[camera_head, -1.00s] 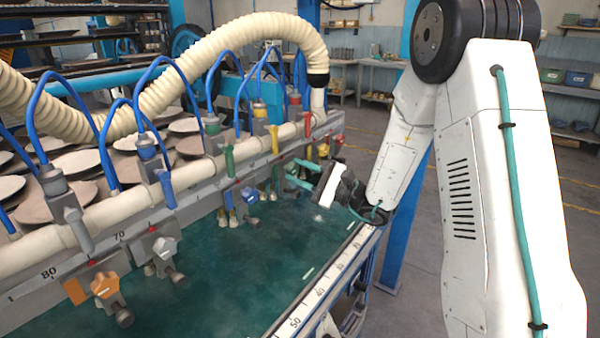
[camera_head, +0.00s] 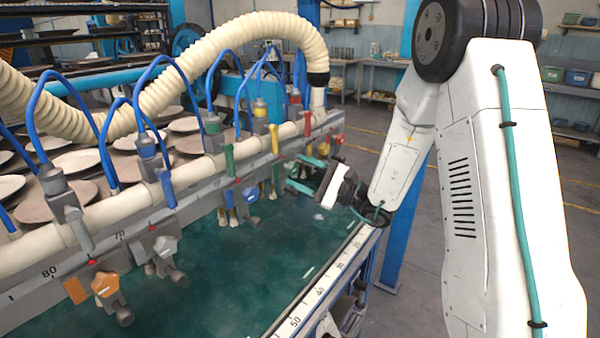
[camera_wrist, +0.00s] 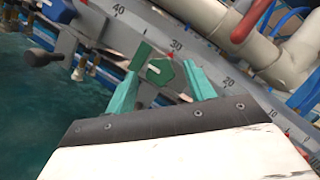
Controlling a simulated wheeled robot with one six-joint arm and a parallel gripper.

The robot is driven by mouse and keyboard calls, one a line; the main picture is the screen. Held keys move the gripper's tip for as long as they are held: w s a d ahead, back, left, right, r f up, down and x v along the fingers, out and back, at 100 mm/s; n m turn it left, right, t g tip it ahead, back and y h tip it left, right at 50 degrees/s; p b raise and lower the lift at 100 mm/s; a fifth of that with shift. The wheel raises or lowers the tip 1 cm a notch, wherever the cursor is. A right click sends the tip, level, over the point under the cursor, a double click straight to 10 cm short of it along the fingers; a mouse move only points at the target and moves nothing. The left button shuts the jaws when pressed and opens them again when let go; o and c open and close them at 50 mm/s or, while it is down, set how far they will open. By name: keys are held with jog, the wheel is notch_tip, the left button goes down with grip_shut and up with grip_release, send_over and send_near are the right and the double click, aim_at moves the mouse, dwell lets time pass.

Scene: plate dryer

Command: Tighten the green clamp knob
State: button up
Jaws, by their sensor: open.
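The green clamp knob (camera_wrist: 160,72) is a faceted green piece with a pale mark on its face, on the grey scaled rail in the wrist view. A flat green piece (camera_wrist: 141,55) stands beside it at upper left. My gripper (camera_wrist: 160,76) has two teal fingers, spread open, one to each side of the knob in the picture. Whether they touch the knob or stop short of it I cannot tell. In the head view my gripper (camera_head: 302,175) is at the far part of the rail, and the green knob is not clear there.
The grey rail (camera_wrist: 215,68) carries scale numbers. A blue knob (camera_wrist: 58,10) and a dark-ended clamp screw (camera_wrist: 42,57) sit to the left. A red handle (camera_wrist: 250,20) and cream pipe (camera_wrist: 287,62) lie at upper right. An orange knob (camera_head: 104,284) is nearer in the head view.

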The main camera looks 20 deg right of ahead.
jog(key=v, duration=0.7)
jog(key=shift+s, duration=0.1)
